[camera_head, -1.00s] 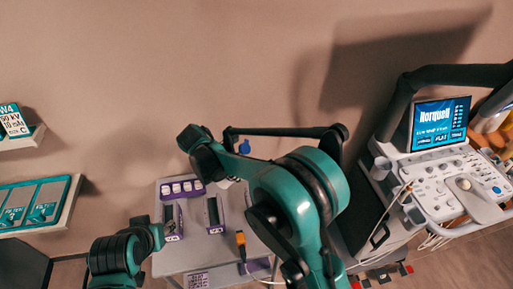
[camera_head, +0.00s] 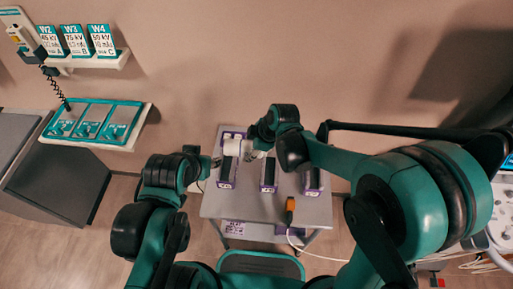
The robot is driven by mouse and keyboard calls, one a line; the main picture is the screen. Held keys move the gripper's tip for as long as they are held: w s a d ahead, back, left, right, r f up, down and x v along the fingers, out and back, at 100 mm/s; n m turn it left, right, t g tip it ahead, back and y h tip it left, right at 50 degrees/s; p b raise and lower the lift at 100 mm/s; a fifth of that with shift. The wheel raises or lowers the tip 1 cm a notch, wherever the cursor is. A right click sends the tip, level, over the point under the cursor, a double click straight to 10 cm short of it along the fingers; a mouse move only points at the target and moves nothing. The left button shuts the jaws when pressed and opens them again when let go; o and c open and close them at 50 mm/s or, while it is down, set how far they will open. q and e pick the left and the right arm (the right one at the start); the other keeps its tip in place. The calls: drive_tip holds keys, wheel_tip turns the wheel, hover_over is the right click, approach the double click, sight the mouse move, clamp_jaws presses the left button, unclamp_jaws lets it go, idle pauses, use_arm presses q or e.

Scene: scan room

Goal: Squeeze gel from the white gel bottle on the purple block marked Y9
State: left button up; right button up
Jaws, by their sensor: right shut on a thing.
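A white bottle-like cylinder (camera_head: 234,148) is above the back left of the grey table, lying nearly sideways in this view. My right gripper (camera_head: 253,151) is shut on it, its fingers small and partly hidden by my own arm. Three purple blocks with black tops stand on the table: a left one (camera_head: 227,174) just below the bottle, a middle one (camera_head: 268,176) and a right one (camera_head: 313,183). No Y9 mark is readable on any of them. My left gripper (camera_head: 213,163) is beside the left block, too small to show its jaws. No gel is visible.
A purple rack (camera_head: 231,132) is at the table's back edge, partly hidden. Wall shelves with cards (camera_head: 75,58) and a teal-framed panel (camera_head: 95,124) are at left.

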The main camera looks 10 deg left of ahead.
drive_tip(key=d+y+b, duration=0.1)
drive_tip(key=y+b, duration=0.2)
drive_tip(key=b, duration=0.1)
drive_tip(key=f+y+b, duration=0.1)
drive_tip(key=y+b, duration=0.2)
drive_tip(key=b, duration=0.1)
drive_tip(key=d+f+m+y+b, duration=0.1)
drive_tip(key=y+b, duration=0.2)
drive_tip(key=b, duration=0.2)
drive_tip(key=shift+d+f, duration=0.25)
drive_tip(key=shift+d, duration=0.1)
drive_tip(key=shift+d+r+t+y+p, duration=0.15)
drive_tip(key=shift+r+t+y+p, duration=0.15)
drive_tip(key=shift+y, duration=0.3)
drive_tip(key=shift+d, duration=0.1)
drive_tip(key=shift+f+y, duration=0.1)
drive_tip(key=shift+y, duration=0.2)
drive_tip(key=shift+o, duration=0.6)
drive_tip(key=c, duration=0.5)
drive_tip(key=shift+c, duration=0.2)
